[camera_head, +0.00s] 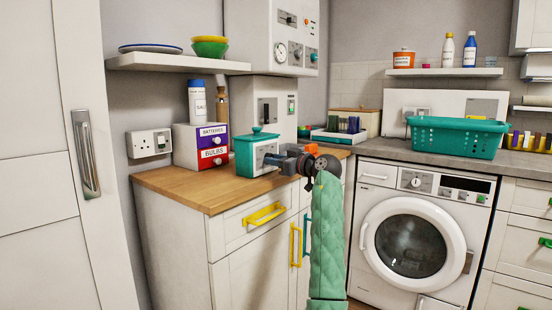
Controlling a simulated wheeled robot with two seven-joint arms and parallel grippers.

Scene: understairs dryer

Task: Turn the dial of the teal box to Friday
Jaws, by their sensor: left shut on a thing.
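The teal box (245,158) stands on the wooden counter, with a teal lid and knob on top and a pale front panel. My left gripper (274,160) reaches in from the right side of the box, its fingertips at the front panel. It is shut on the dial there. The fingers hide the dial, so its pointer and day markings cannot be read. My right gripper is not in view.
A box of drawers marked BATTERIES and BULBS (201,147) stands left of the teal box. The wooden counter (200,187) is clear in front. Below are a yellow drawer handle (264,214) and cupboard doors. A teal basket (456,137) sits above the dryer (412,243).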

